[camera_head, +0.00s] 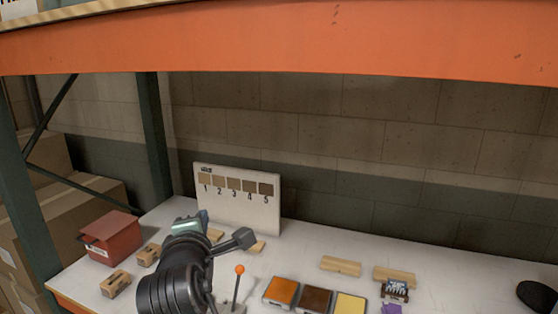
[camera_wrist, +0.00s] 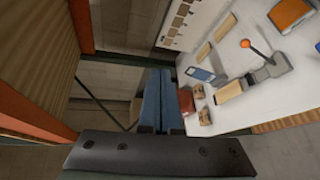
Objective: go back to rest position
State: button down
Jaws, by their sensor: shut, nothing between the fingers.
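My gripper (camera_wrist: 158,76) shows in the wrist view as two blue-grey fingers side by side, shut with nothing between them. The fingers point past the left end of the white table, toward the gap by the rack post. In the head view, my dark arm rises from the bottom edge over the left part of the table, and my gripper is mostly hidden behind the wrist. No object is held.
The white table (camera_head: 435,258) carries a red box (camera_head: 112,238), small wooden blocks (camera_head: 115,284), a numbered sample board (camera_head: 237,212), an orange-knobbed lever (camera_head: 239,270) and orange, brown and yellow pads (camera_head: 316,299). An orange beam (camera_head: 300,40) crosses above; a green post (camera_head: 153,135) stands at left.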

jog(key=s+d+r+m+t+b, duration=0.1)
jog(key=s+d+r+m+t, duration=0.4)
jog(key=r, duration=0.4)
jog(key=s+d+r+m+t+b, duration=0.15)
jog(key=s+d+r+m, duration=0.25)
jog(key=s+r+m, duration=0.45)
jog(key=s+d+r+m+t+h, duration=0.2)
jog(key=s+d+r+m+t, duration=0.3)
jog(key=s+r+m, duration=0.2)
jog(key=s+r+b, duration=0.1)
jog(key=s+r, duration=0.1)
jog(key=s, duration=0.2)
jog(key=shift+s+d+r+m, duration=0.15)
jog(key=shift+r+m, duration=0.15)
jog(key=shift+m, duration=0.05)
jog(key=shift+t, duration=0.25)
